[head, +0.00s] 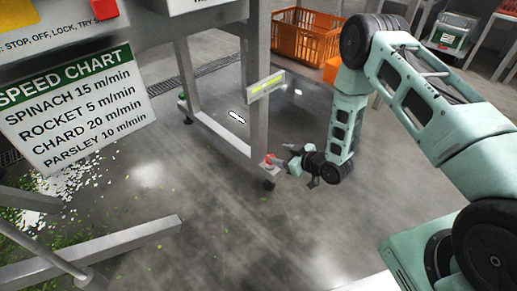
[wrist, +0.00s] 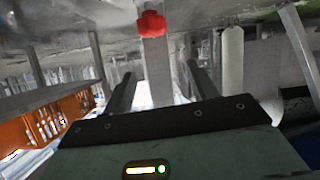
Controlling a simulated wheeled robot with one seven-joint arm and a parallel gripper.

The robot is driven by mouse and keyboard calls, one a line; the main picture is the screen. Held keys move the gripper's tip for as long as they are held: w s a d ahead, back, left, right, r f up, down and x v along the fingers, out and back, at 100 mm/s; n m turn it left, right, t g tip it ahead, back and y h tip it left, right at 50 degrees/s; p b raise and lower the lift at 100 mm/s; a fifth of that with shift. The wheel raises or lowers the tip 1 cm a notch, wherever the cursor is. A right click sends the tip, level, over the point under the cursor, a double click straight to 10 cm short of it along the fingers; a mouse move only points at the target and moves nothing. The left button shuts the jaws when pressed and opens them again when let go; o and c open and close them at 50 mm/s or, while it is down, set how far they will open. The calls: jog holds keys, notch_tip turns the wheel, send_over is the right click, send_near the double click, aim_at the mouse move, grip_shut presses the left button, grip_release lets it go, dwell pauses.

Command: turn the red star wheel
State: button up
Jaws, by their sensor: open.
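The red star wheel (head: 268,159) is small and sits low on a grey steel leg (head: 255,90), just above its foot. In the wrist view the red star wheel (wrist: 151,23) shows whole at the top, beyond the fingertips and roughly in line with the gap between them. My gripper (head: 281,156) is low, close to the right of the wheel. In the wrist view my gripper (wrist: 160,75) has its two fingers apart with nothing between them, and they look clear of the wheel. The exact distance to the wheel is hard to tell.
An orange crate (head: 304,38) stands behind the leg, and shows at the left of the wrist view (wrist: 45,125). A speed chart sign (head: 75,105) hangs at the left. Green scraps litter the floor below it. The floor (head: 220,240) in front of the leg is clear.

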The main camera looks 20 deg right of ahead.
jog(key=s+a+r+g+h+b, duration=0.1)
jog(key=s+a+r+g, duration=0.2)
jog(key=a+r, duration=0.3)
jog(key=s+a+r+g+h+b, duration=0.1)
jog(key=s+a+r+g+h, duration=0.2)
jog(key=r, duration=0.5)
jog(key=s+a+r+g, duration=0.1)
jog(key=s+a+r, duration=0.2)
jog(key=s+r, duration=0.2)
jog(key=shift+s+r+g, duration=0.2)
jog(key=shift+s+g, duration=0.1)
jog(key=shift+s, duration=1.15)
